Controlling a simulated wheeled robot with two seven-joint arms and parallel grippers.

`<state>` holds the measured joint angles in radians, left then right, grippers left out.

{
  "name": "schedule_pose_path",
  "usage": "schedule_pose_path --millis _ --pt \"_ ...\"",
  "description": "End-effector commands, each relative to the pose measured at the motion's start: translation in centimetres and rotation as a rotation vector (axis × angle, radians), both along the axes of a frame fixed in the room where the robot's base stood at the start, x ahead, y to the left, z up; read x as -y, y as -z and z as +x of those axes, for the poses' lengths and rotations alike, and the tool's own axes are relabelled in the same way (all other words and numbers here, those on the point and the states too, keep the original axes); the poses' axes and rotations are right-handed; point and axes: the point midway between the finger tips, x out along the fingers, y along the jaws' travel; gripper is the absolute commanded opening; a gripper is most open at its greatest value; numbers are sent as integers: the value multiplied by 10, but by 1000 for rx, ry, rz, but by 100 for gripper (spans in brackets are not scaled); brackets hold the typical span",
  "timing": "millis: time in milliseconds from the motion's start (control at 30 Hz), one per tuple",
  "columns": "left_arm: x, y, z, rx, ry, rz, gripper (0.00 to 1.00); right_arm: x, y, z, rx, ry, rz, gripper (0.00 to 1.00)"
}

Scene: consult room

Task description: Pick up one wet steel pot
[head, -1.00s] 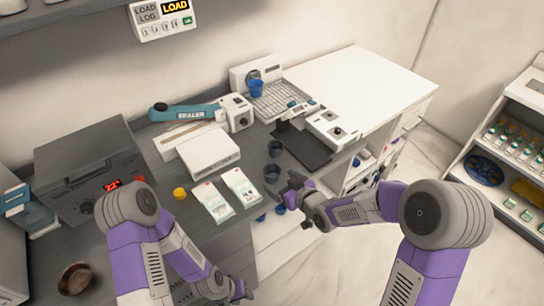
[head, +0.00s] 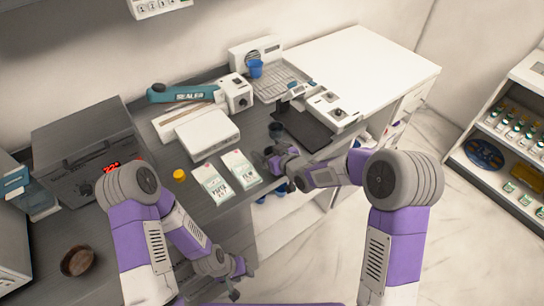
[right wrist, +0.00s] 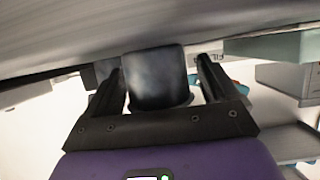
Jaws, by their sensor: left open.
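A dark steel pot (right wrist: 153,75) stands between the two fingers of my right gripper (right wrist: 160,85) in the right wrist view. A gap shows beside the right finger, so the fingers are around it and not closed on it. In the head view my right gripper (head: 266,160) is at the counter's front edge, and it largely hides that pot. A second dark pot (head: 277,130) stands just behind it on the counter. My left gripper (head: 238,275) is open and empty, low in front of the counter. Whether the pots are wet is too small to tell.
Two printed packets (head: 212,184) and a yellow cap (head: 179,174) lie left of my right gripper. A white box (head: 207,136), a teal sealer (head: 185,92), a black mat (head: 302,130) and a blue cup (head: 256,68) stand behind. A brown bowl (head: 77,261) is at lower left.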

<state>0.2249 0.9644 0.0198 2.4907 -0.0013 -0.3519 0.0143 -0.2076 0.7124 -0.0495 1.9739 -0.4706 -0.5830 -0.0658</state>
Motion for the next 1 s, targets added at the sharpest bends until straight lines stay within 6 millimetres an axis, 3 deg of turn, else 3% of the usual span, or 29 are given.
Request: schedule_pose_path --millis 33,367,667,1000 --pt "0 0 0 0 0 0 43 0 0 0 0 0 0 82" --pt "0 0 0 0 0 0 43 0 0 0 1 0 1 32" --pt "0 -2 0 0 0 0 43 0 -8 0 3 0 2 31" --pt "0 -15 0 0 0 0 43 0 -73 1 6 0 2 31"
